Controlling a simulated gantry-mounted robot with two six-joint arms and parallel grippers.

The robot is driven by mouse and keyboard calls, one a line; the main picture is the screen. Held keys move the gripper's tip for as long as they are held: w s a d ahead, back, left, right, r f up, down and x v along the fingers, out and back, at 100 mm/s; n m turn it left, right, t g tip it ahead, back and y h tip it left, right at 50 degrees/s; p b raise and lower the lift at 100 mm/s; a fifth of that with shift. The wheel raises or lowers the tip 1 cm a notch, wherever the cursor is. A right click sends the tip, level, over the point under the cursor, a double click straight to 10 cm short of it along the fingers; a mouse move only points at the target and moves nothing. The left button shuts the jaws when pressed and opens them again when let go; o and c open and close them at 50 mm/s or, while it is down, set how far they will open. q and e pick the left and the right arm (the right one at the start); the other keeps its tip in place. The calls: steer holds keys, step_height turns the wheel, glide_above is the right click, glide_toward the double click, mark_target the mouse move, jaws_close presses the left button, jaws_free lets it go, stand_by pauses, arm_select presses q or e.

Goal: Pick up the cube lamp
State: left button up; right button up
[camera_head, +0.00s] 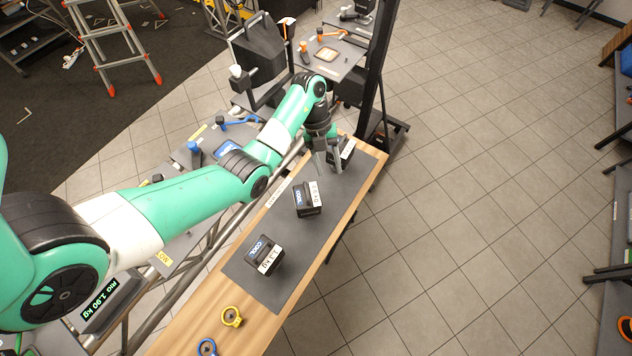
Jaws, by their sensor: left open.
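Three black cube-shaped units with white weight labels sit in a row on a dark mat (285,240) on a wooden bench; I cannot tell which is the cube lamp. The near one (264,256) shows "COOL" lettering. The middle one (307,200) also has blue-white lettering on its side. The far one (345,149) is partly hidden behind my left gripper (328,170). The left gripper points down, open, with its fingers in front of and beside the far unit; I cannot tell whether they touch it. My right gripper is not in view.
A yellow tape ring (232,317) and a blue ring (207,347) lie on bare wood at the bench's near end. A black upright post (378,70) stands past the far end. A stepladder (112,45) stands upper left. The tiled floor right of the bench is clear.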

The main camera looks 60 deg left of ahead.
arm_select(q)
steer(key=n+b, duration=0.2)
glide_above(306, 189)
steer(key=w+a, duration=0.1)
steer(key=a, duration=0.1)
step_height(306, 189, down, 6)
steer(key=s+a+f+n, duration=0.1)
steer(key=s+a+f, duration=0.1)
steer(key=a, duration=0.1)
steer(key=x, duration=0.2)
steer(key=b+x, duration=0.1)
steer(key=x, duration=0.2)
steer(key=shift+d+f, duration=0.1)
steer(key=shift+d, duration=0.35)
steer(key=b+x, duration=0.1)
steer(key=x, duration=0.4)
steer(key=shift+w+d+b, duration=0.1)
steer(key=shift+d+b, duration=0.1)
steer(key=shift+b, duration=0.15)
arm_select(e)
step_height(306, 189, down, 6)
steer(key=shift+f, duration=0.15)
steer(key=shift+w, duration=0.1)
arm_select(q)
jaws_close()
